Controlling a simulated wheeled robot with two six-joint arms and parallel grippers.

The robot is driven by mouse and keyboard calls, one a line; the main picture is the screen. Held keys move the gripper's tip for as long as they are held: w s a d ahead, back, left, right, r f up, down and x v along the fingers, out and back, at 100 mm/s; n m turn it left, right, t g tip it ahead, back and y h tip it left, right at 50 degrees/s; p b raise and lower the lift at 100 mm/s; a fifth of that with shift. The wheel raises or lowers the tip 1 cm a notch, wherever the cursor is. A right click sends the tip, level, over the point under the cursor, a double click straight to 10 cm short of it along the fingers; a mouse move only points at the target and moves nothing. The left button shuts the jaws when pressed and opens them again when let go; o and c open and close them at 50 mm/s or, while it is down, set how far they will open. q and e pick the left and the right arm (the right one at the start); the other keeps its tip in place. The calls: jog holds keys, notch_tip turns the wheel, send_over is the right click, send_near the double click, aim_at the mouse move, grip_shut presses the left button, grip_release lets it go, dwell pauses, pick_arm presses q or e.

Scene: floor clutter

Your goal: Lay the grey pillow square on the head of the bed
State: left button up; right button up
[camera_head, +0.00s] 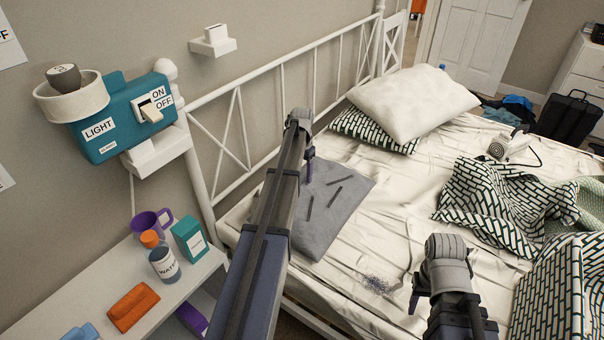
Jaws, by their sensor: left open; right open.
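The grey pillow (336,206) lies flat on the white bed sheet (400,195), near the white headboard rails (266,100). It looks turned at an angle to the rails, and several dark marks show on its top. My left arm crosses over its left part and hides it. My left gripper (309,150) is open above the pillow's far edge; I cannot tell whether it touches. My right gripper (416,290) is open and empty over the near part of the bed, to the right of the pillow and apart from it.
A white pillow (412,100) rests on a patterned pillow (372,130) farther along the rails. Patterned bedding (490,200) is bunched at right. A small white device (510,146) lies beyond.

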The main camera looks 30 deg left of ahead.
pick_arm(q)
notch_tip(320, 180, up, 12)
jog(key=p, duration=1.1)
jog(key=shift+f, duration=0.15)
jog(key=s+d+m, duration=0.1)
jog(key=s+d, duration=0.4)
jog(key=d, duration=0.6)
jog(key=s+d+m, duration=0.1)
jog(key=s+d, duration=0.4)
jog(key=d, duration=0.6)
jog(key=s+d+m+y, duration=0.1)
jog(key=s+d, duration=1.4)
jog(key=s, duration=0.2)
jog(key=shift+s, duration=0.2)
